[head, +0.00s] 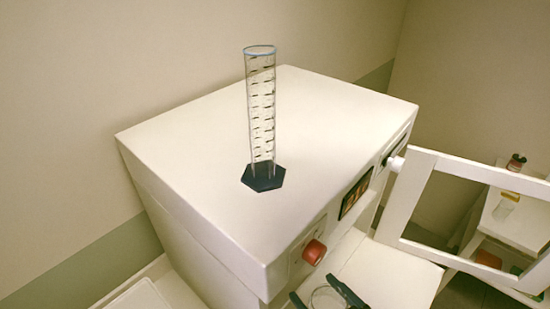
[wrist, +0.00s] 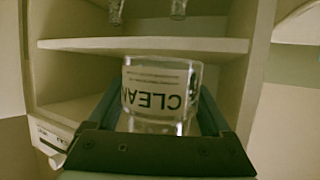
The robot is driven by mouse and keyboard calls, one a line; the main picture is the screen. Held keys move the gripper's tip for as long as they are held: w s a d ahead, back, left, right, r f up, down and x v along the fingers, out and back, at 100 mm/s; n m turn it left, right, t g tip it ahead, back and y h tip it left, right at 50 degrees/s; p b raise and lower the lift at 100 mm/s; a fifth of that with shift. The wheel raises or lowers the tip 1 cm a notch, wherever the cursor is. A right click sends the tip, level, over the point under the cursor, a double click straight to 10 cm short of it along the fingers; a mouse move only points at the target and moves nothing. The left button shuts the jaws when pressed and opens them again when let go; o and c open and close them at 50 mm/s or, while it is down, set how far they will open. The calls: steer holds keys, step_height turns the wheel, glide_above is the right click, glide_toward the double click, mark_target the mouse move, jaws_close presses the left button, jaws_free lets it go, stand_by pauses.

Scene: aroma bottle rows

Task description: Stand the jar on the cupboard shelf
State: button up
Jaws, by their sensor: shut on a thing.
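A clear glass jar (wrist: 160,88) with a white label reading "CLEAN", upside down in the picture, sits between the dark fingers of my gripper (wrist: 160,96). My gripper is shut on it. In the head view only the jar's round rim (head: 326,297) and my dark fingertips (head: 327,294) show at the bottom edge, in front of the white cupboard (head: 200,125). In the wrist view the cupboard is open beyond the jar. Its shelf board (wrist: 145,45) crosses above the jar, with an empty-looking space below. The jar's lower part is partly hidden by my gripper.
A tall graduated cylinder (head: 262,110) stands on the cupboard top. An open framed door (head: 408,200) is at right. A red knob (head: 314,252) sticks out of the front. Bottles (head: 515,163) stand far right.

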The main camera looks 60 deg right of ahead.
steer(key=w+d+p, duration=0.1)
steer(key=w+d, duration=0.1)
steer(key=w, duration=0.1)
steer(key=w+d+p, duration=0.1)
steer(key=w+p, duration=0.1)
steer(key=w, duration=0.2)
steer(key=w+d+p, duration=0.1)
steer(key=w+d, duration=0.1)
steer(key=w, duration=0.1)
steer(key=shift+w+d+r+p, duration=0.15)
steer(key=shift+w+d+p, duration=0.1)
steer(key=shift+d+p, duration=0.1)
steer(key=shift+w+d, duration=0.25)
steer(key=shift+w, duration=0.2)
steer(key=w, duration=0.1)
steer(key=w+d+p, duration=0.1)
steer(key=w, duration=0.1)
steer(key=shift+w+d+p, duration=0.1)
steer(key=shift+d+p, duration=0.25)
steer(key=shift+a+f, duration=0.1)
steer(key=shift+f, duration=0.6)
steer(key=shift+s+f, duration=0.2)
steer(key=shift+f, duration=0.15)
steer(key=o, duration=1.2)
